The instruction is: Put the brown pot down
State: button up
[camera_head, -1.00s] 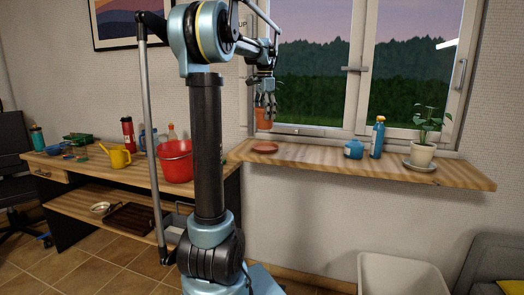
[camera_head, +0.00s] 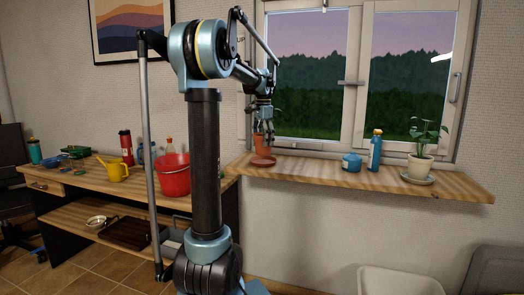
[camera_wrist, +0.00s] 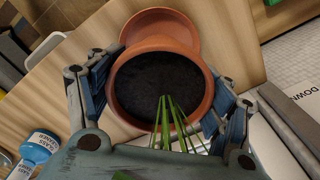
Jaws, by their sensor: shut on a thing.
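The brown pot (camera_head: 264,147) is a terracotta pot with dark soil and a green plant. My gripper (camera_head: 263,122) is shut on it from above. In the head view the pot is right over the brown saucer (camera_head: 262,161) on the windowsill; I cannot tell whether they touch. In the wrist view the pot (camera_wrist: 160,88) sits between the two fingers of my gripper (camera_wrist: 163,100), with green stems at its near side. The saucer (camera_wrist: 160,27) shows beyond the pot's rim, partly hidden by it.
The wooden windowsill (camera_head: 320,175) also bears a blue mug (camera_head: 351,162), a blue bottle (camera_head: 375,150) and a white potted plant (camera_head: 420,167) to the right.

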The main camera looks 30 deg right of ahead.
jog(key=shift+f, duration=1.9)
jog(key=o, duration=1.6)
jog(key=shift+c, duration=0.2)
notch_tip(320, 180, up, 12)
jog(key=shift+r, duration=0.1)
